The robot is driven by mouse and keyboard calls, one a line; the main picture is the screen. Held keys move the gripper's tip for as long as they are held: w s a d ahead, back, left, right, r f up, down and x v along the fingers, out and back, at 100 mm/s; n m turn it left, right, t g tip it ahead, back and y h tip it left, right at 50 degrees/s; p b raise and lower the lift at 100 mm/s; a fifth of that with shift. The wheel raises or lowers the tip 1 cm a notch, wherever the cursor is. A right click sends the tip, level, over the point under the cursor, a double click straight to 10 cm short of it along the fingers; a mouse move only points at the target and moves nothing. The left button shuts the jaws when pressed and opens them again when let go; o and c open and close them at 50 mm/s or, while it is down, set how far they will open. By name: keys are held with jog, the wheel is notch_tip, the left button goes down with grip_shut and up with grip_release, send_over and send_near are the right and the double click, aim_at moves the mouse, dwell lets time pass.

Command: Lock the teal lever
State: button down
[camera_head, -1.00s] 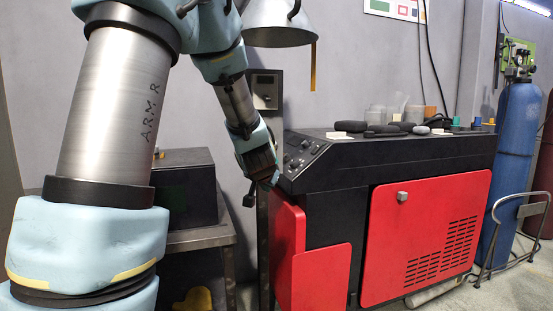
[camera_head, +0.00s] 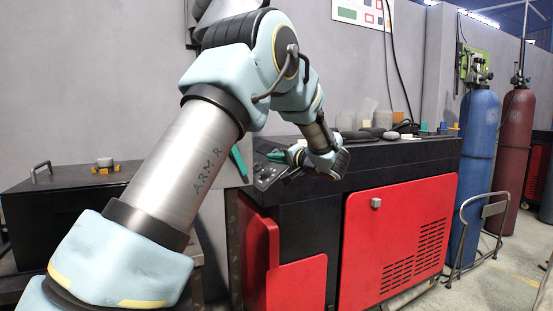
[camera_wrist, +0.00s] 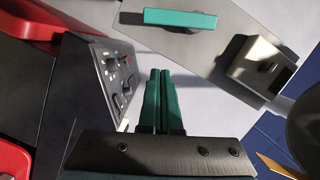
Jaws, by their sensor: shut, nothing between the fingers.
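The teal lever (camera_head: 240,164) stands out as a slanted bar on a grey panel left of the red and black machine. In the wrist view the lever (camera_wrist: 180,19) is a flat teal bar across the grey plate (camera_wrist: 205,45), beyond my fingertips. My gripper (camera_wrist: 163,72) has green fingers pressed together with nothing between them, apart from the lever. In the head view my gripper (camera_head: 272,156) points left toward the lever, over the machine's control panel. My arm hides part of the grey panel.
The machine's control panel (camera_wrist: 118,80) is close to my fingers on the left in the wrist view. A pale box (camera_wrist: 258,65) sits on the plate right of the lever. A black case (camera_head: 60,205) stands at left, and a blue gas cylinder (camera_head: 477,170) at right.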

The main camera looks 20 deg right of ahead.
jog(key=w+a+f+p, duration=0.1)
jog(key=w+a+f, duration=0.1)
jog(key=w+a, duration=0.2)
jog(key=shift+w+a, duration=0.4)
jog(key=shift+a, duration=0.45)
jog(key=shift+p, duration=0.55)
jog(key=shift+s+a+f+m+y+p, duration=0.15)
jog(key=shift+a+f+m+p, duration=0.2)
jog(key=shift+m+p, duration=0.65)
jog(key=shift+w+a+f+m+y+p, duration=0.15)
jog(key=shift+f+m+p, duration=0.25)
jog(key=shift+p, duration=1.1)
jog(key=shift+s, duration=0.1)
